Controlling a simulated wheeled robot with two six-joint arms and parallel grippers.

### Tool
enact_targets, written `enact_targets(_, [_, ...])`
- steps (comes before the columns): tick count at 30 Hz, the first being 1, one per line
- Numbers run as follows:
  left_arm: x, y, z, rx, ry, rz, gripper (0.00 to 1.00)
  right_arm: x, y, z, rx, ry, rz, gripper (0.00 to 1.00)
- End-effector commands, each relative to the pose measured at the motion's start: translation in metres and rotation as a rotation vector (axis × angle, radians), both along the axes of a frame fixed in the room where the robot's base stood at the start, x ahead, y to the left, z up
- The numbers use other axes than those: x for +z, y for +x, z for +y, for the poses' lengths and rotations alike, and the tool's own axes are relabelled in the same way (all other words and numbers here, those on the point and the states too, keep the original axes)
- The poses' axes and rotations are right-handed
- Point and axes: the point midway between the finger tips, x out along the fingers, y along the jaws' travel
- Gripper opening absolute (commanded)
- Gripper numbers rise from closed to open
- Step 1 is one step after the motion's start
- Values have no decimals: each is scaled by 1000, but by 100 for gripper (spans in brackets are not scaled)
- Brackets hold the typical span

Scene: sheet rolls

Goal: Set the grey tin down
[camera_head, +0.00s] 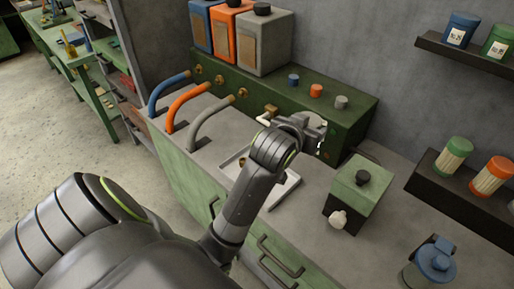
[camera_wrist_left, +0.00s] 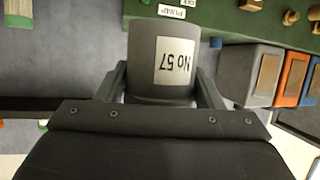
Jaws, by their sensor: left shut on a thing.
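The grey tin (camera_wrist_left: 163,62) has a white label reading "No 57", which appears upside down in the left wrist view. My left gripper (camera_wrist_left: 165,92) is shut on it, with one finger on each side. In the head view my left gripper (camera_head: 312,130) is over the grey counter, in front of the green panel box, and mostly hides the tin. I cannot tell whether the tin touches a surface. My right gripper is not in view.
A white-rimmed basin (camera_head: 284,192) lies below my left arm. A green box with a black knob (camera_head: 358,190) and a blue-lidded jar (camera_head: 431,265) stand to the right. Shelves (camera_head: 460,198) hold tins.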

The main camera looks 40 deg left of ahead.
Motion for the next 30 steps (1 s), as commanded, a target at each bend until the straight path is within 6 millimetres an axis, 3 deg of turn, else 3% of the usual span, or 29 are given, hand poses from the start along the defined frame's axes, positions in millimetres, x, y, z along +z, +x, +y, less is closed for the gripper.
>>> enact_targets(1, [-31,1,14,23,7,12,33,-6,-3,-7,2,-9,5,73])
enact_targets(3, [-61,1,30,45,9,12,33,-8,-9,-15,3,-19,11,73])
enact_targets(9, [-123,-7,63,78,8,5,33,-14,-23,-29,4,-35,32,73])
enact_targets(20, [-184,-13,74,84,2,3,33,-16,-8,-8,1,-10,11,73])
enact_targets(30, [-224,-13,73,82,4,0,33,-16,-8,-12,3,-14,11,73])
